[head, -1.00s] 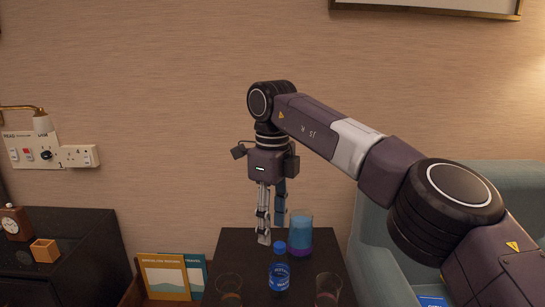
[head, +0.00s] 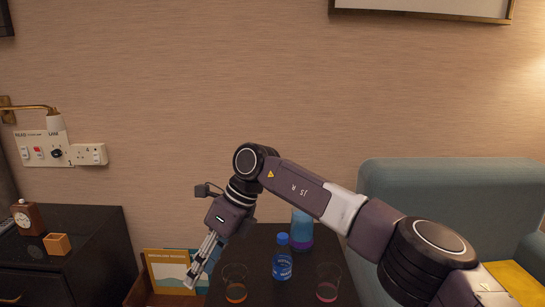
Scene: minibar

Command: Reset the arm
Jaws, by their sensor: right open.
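My right arm comes in from the lower right over a small dark table (head: 262,262). Its right gripper (head: 203,264) points down and to the left, at the table's left side. The gripper is open and holds nothing that I can see. A blue-capped water bottle (head: 282,262) stands upright on the table, right of the gripper. A pitcher with blue liquid (head: 301,226) stands behind the bottle, partly hidden by my arm. My left gripper is out of view.
Two glasses, a left one (head: 235,285) and a right one (head: 327,284), flank the bottle. Books (head: 168,268) stand left of the table. A dark cabinet (head: 85,255) holds a clock (head: 26,217) and a small wooden box (head: 57,244). A blue-green armchair (head: 450,200) is at right.

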